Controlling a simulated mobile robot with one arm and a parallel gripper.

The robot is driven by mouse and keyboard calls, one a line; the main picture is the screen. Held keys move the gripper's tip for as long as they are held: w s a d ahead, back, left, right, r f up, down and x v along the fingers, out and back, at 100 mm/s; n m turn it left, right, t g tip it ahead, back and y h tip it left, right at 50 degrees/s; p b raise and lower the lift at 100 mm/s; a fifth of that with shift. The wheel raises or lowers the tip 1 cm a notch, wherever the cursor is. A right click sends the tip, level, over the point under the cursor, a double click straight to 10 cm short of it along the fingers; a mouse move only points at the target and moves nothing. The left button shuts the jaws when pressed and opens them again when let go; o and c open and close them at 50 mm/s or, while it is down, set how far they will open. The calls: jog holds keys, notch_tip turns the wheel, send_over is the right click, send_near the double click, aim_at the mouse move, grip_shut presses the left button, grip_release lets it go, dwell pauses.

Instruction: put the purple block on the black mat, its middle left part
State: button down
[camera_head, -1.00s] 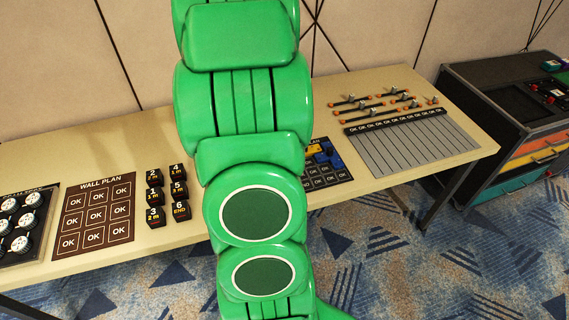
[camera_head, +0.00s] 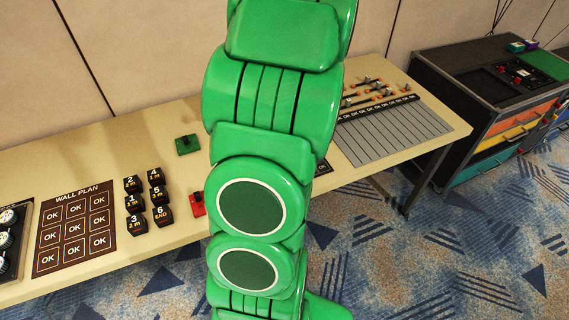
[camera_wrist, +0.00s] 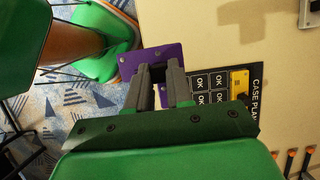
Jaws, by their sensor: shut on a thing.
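The purple block (camera_wrist: 126,65) is a flat plate with small holes, in the wrist view. My gripper (camera_wrist: 164,72) is shut on it, and the fingers cover part of it. The black mat (camera_wrist: 259,75), lettered "CASE PLAN" with several OK cells, lies just right of the block in the wrist view, with part hidden behind the gripper. A yellow piece (camera_wrist: 239,82) is on it. I cannot tell the block's height above the table. In the head view my arm hides the gripper, the held block and nearly all of the mat.
A brown wall plan mat (camera_head: 75,230) and several black numbered blocks (camera_head: 135,203) are left on the table (camera_head: 60,165). A green piece (camera_head: 187,145) and a red piece (camera_head: 198,204) lie beside my arm. A grey slotted board (camera_head: 390,137) is right, with a drawer case (camera_head: 490,100) beyond.

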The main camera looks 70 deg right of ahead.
jog(key=shift+w+d+f, duration=0.35)
jog(key=shift+d+f, duration=1.25)
jog(key=shift+d, duration=0.6)
jog(key=shift+w+d+f, duration=0.4)
jog(key=shift+d+f, duration=1.15)
jog(key=shift+d, duration=0.6)
jog(key=shift+w+d+f, duration=0.35)
jog(key=shift+d+f, duration=1.25)
jog(key=shift+d, duration=0.6)
jog(key=shift+w+d+f, duration=0.1)
jog(key=shift+d+f, duration=0.1)
jog(key=shift+f, duration=1.5)
jog(key=shift+f, duration=0.1)
jog(key=c, duration=1)
grip_release()
